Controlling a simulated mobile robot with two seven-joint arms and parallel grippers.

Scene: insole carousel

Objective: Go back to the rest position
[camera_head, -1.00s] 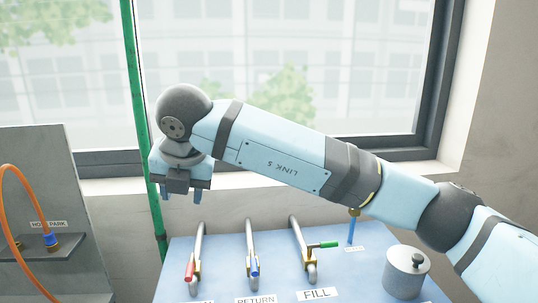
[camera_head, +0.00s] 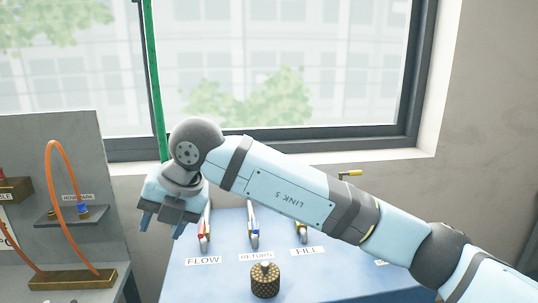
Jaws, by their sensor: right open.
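My right arm comes in from the right and crosses above the blue panel table. My right gripper (camera_head: 162,228) hangs at its end, near the table's left edge, with its two fingers apart and nothing between them. It is left of the red-handled valve (camera_head: 204,240) and appears to touch nothing. My left gripper is not in view.
The blue table (camera_head: 215,285) bears a blue-handled valve (camera_head: 254,238), a valve labelled FILL (camera_head: 301,235) partly behind my arm, and a dark knurled knob (camera_head: 265,282). An orange hose (camera_head: 52,180) loops at a grey stand (camera_head: 95,150). A green pole (camera_head: 155,80) rises behind my gripper.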

